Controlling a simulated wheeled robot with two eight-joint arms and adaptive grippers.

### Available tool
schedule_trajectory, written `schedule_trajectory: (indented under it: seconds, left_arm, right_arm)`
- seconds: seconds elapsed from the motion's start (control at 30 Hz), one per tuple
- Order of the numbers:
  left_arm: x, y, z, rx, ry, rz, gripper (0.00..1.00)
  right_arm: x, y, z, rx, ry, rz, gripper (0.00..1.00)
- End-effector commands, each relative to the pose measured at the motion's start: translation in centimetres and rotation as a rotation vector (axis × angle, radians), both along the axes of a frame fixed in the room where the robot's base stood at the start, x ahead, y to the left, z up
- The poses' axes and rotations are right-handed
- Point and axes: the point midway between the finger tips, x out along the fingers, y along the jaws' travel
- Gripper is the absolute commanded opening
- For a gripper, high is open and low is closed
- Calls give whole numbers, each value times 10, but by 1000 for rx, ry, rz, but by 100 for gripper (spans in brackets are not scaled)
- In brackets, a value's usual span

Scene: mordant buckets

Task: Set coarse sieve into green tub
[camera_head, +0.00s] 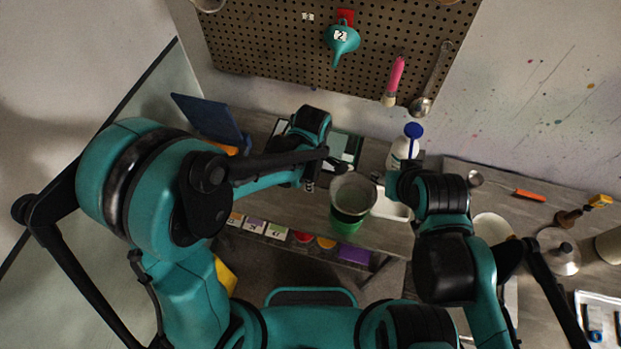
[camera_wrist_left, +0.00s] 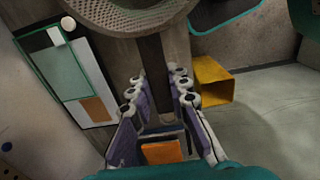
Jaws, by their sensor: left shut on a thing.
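The coarse sieve (camera_head: 352,190) shows in the head view as a round grey bowl over the green tub (camera_head: 346,223). The tub's lower green wall shows beneath it; I cannot tell whether the sieve touches or rests in the tub. In the left wrist view the sieve's mesh bowl (camera_wrist_left: 125,15) is at the top, and its dark handle runs down between the fingers. My left gripper (camera_head: 322,168) is shut on this handle, and its fingers show in the wrist view (camera_wrist_left: 160,98). My right gripper (camera_head: 392,184) is right of the sieve; its fingers are hidden.
A white bottle with a blue cap (camera_head: 404,148) stands behind my right gripper. A white tray (camera_head: 390,208) lies right of the tub. Small labelled cards (camera_head: 254,224) line the front shelf edge. A blue panel (camera_head: 208,120) stands at the left. A pegboard (camera_head: 280,50) hangs behind.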

Motion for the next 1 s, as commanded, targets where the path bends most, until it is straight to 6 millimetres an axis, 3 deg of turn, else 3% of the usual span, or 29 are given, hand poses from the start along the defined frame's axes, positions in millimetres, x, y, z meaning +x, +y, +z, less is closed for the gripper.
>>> schedule_trajectory:
  seconds: [0.5, 1.0]
  left_arm:
    - [0, 0, -58, 0, 0, 0, 0]
    - [0, 0, -65, 0, 0, 0, 0]
  right_arm:
    - [0, 0, -48, 0, 0, 0, 46]
    - [0, 0, -55, 0, 0, 0, 46]
